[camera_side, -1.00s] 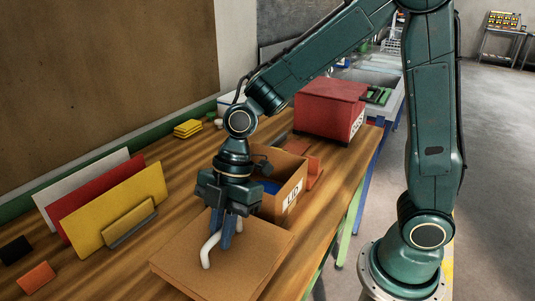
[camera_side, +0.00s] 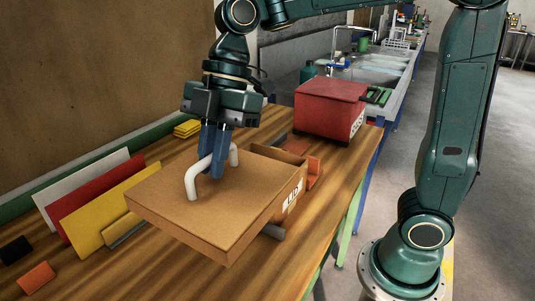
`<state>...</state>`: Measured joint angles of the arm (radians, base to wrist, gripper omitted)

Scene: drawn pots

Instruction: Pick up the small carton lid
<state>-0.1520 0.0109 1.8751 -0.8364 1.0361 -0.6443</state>
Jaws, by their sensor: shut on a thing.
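The carton lid (camera_side: 222,222) is a flat brown square with a white arched handle (camera_side: 192,182) on top. It is raised above the wooden table in the middle of the view. My gripper (camera_side: 212,168) points down with its blue fingers shut on the handle. A brown open carton (camera_side: 291,200) with a partly readable label stands on the table behind the lid. The lid hides much of this carton and its inside.
White, red and yellow panels (camera_side: 118,205) stand upright at the left, close to the lid. A red box (camera_side: 330,108) stands farther back. Yellow pads (camera_side: 187,128) lie near the wall. The table's front right (camera_side: 290,255) is clear.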

